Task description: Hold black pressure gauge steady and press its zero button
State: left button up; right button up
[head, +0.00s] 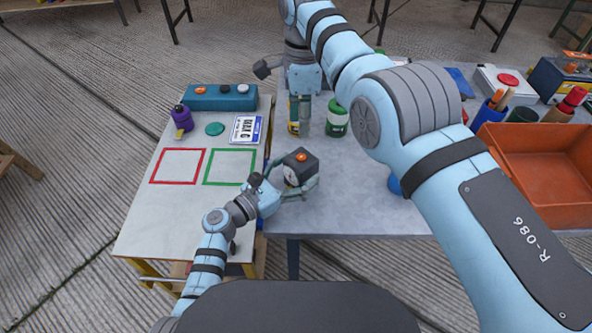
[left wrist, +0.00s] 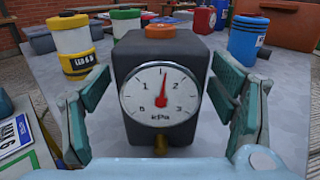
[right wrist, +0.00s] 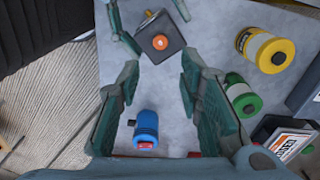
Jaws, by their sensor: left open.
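The black pressure gauge (head: 306,171) stands upright on the grey table near its front left edge. My left gripper (head: 300,187) is open, a finger on each side of the gauge, with gaps visible in the left wrist view. My right gripper (right wrist: 158,62) is open and empty above the table; the gauge lies beyond its fingertips in its wrist view.
A yellow canister (right wrist: 265,50), a green canister (right wrist: 242,95) and a blue canister (right wrist: 146,128) stand around the gauge. An orange bin (head: 540,165) is at right.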

pick_arm(q)
jog(key=c, duration=1.6)
pick_arm(e)
grip_shut()
